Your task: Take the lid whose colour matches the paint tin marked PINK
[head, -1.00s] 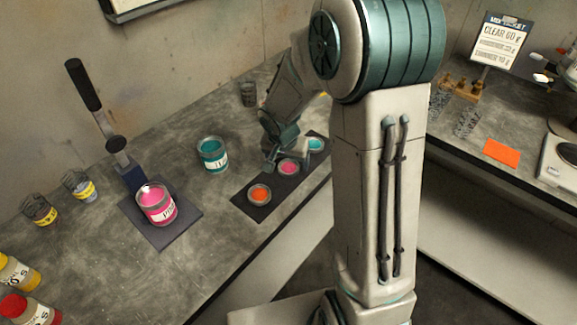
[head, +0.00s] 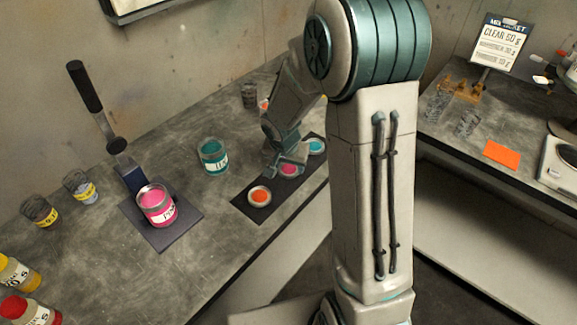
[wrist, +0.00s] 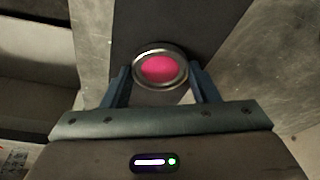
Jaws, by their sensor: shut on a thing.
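The pink lid (head: 289,170) is the middle one on the dark mat (head: 255,208). An orange lid (head: 259,196) lies on its left and a teal lid (head: 316,146) on its right. My gripper (head: 284,165) is over the pink lid. In the wrist view my gripper (wrist: 160,75) is shut on the pink lid (wrist: 160,69), one finger at each side of its metal rim. The paint tin with pink paint (head: 156,207) stands on a dark square base under a lever press (head: 115,144); its label appears to read PINK.
A teal paint tin (head: 213,157) stands behind the mat's left part. An orange sheet (head: 502,154) lies on the right bench. The bench between the tins and the mat is clear.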

